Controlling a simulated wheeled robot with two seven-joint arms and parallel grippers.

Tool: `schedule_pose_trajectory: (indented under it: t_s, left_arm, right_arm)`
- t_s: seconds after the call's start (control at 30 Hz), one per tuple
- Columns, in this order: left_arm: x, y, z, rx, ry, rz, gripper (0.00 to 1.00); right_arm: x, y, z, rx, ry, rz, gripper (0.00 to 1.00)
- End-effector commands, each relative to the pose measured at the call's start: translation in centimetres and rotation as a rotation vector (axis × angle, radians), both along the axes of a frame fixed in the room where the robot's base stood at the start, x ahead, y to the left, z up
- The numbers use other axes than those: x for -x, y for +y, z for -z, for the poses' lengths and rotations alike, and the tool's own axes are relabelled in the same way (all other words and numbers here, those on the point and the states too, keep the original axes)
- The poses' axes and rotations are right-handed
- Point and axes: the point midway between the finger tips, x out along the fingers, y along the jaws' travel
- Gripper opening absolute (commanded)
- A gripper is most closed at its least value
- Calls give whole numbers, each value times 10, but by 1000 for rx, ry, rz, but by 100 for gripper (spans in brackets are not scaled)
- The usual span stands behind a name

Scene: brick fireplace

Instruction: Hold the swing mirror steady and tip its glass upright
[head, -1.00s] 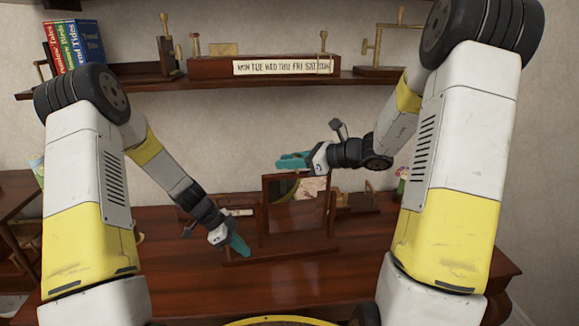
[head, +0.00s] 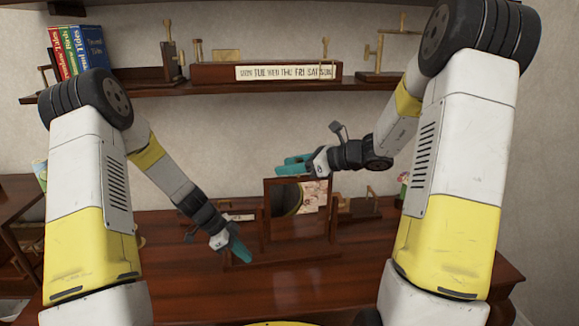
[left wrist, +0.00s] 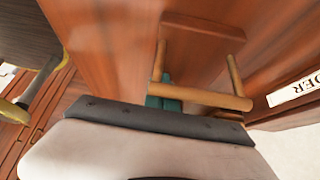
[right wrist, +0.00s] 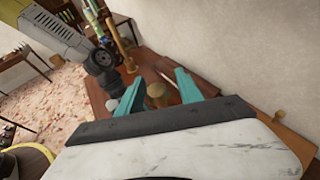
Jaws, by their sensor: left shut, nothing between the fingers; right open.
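The swing mirror (head: 297,230) stands on the dark wooden table, its framed glass (head: 315,196) between two posts on a low base (head: 262,256). The glass reflects a dark rounded shape and a pale patterned patch; its exact tilt is hard to judge. My left gripper (head: 240,252) is shut and empty, low by the left end of the base. In the left wrist view its teal fingers (left wrist: 165,103) are partly hidden behind a light wooden bar. My right gripper (head: 290,166) is open just above the frame's top edge. Its spread fingers show in the right wrist view (right wrist: 158,88).
A shelf above holds books (head: 75,50) and a day-of-week box (head: 265,72). Small wooden items (head: 360,205) stand right of the mirror. A labelled piece (left wrist: 295,90) shows in the left wrist view.

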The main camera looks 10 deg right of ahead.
Motion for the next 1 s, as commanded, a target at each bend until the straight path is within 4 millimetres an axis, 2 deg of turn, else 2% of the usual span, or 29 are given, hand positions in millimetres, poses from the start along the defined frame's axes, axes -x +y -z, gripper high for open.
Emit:
schedule_pose_trajectory:
  t_s: [0.03, 0.23, 0.5, 0.7, 1.0]
  left_arm:
    - [4, 2, 5, -3, 11, 2, 0]
    - [4, 2, 5, -3, 10, 1, 0]
    - [4, 2, 5, -4, 10, 1, 0]
    - [4, 2, 5, -4, 10, 1, 0]
    - [4, 2, 5, -4, 10, 0, 0]
  right_arm:
    - [0, 0, 0, 0, 0, 0, 43]
    - [7, -13, -6, 1, -3, 2, 43]
    - [34, -60, -25, 1, -2, 4, 43]
    - [50, -87, -36, 1, -1, 4, 43]
    - [57, -98, -41, 0, 0, 1, 43]
